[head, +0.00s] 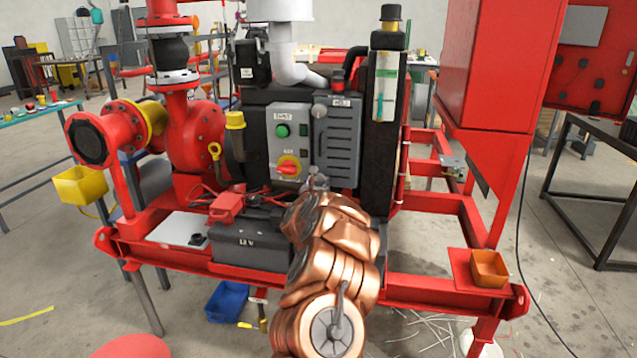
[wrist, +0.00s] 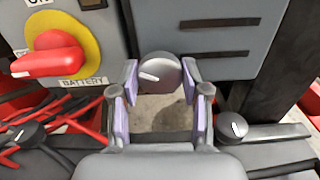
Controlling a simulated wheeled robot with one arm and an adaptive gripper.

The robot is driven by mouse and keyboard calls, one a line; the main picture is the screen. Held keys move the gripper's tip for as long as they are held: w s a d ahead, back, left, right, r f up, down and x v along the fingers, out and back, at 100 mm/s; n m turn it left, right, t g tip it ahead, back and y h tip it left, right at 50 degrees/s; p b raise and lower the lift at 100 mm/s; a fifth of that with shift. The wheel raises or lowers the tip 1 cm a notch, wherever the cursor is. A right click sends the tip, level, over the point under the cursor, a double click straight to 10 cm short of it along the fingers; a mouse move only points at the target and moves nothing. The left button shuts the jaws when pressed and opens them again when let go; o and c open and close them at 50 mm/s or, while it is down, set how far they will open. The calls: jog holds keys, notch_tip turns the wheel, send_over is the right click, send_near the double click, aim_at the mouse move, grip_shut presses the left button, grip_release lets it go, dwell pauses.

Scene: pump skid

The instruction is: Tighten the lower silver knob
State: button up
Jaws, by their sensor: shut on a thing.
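The lower silver knob (wrist: 160,72) is a round grey knob with a white pointer mark in the wrist view. In the head view my gripper (head: 316,184) is at the lower edge of the grey box, and my arm hides most of this knob. Another silver knob (head: 319,111) shows higher on the cover.
A red battery switch (wrist: 48,62) on a yellow disc is left of the gripper. The black 12 V battery (head: 250,245) is below, with red cables and two dark round caps near my fingers. An orange bin (head: 489,268) is on the right of the red frame.

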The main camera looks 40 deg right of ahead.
jog(key=shift+c, duration=1.3)
